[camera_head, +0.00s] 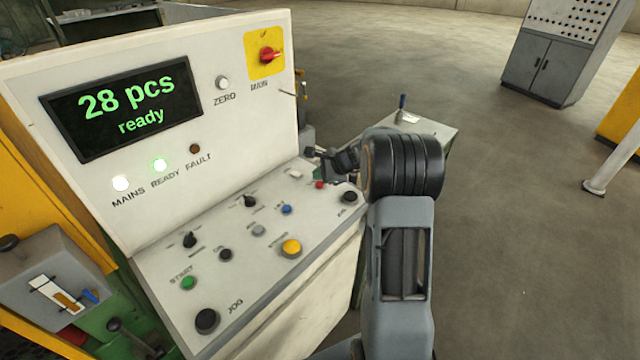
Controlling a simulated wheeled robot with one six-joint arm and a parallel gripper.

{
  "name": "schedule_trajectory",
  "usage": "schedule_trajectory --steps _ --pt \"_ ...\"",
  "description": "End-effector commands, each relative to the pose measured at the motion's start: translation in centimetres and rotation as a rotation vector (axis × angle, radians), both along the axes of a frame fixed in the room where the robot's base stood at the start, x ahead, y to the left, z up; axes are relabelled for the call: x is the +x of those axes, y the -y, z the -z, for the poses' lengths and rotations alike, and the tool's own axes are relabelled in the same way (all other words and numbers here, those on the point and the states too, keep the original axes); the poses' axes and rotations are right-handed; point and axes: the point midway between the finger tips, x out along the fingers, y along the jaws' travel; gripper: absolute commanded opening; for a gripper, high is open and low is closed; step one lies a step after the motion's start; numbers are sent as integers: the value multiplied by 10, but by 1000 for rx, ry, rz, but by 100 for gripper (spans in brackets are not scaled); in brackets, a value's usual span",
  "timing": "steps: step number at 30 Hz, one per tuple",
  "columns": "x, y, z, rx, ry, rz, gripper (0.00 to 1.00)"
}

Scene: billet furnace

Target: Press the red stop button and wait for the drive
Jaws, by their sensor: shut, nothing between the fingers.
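A small red button (319,185) sits near the far right end of the sloped control panel (225,305). I cannot read its label. My gripper (312,153) is small in the view, shut and empty, above and behind the red button in the picture. Its fingers point left, and I cannot tell its exact gap to the panel. The display (122,108) reads "28 pcs ready".
Near the red button are a white button (295,173) and a black knob (349,197). A yellow button (291,248), green START button (188,283) and black JOG button (207,320) lie nearer. A red MAIN switch (270,55) is on the upright panel. Open floor lies right.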

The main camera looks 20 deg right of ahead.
Motion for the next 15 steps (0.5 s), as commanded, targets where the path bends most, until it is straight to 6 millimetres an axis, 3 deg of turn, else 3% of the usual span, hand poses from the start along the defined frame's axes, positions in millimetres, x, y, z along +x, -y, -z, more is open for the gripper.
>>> schedule_trajectory --steps 15 --pt "0 0 7 0 0 0 0"
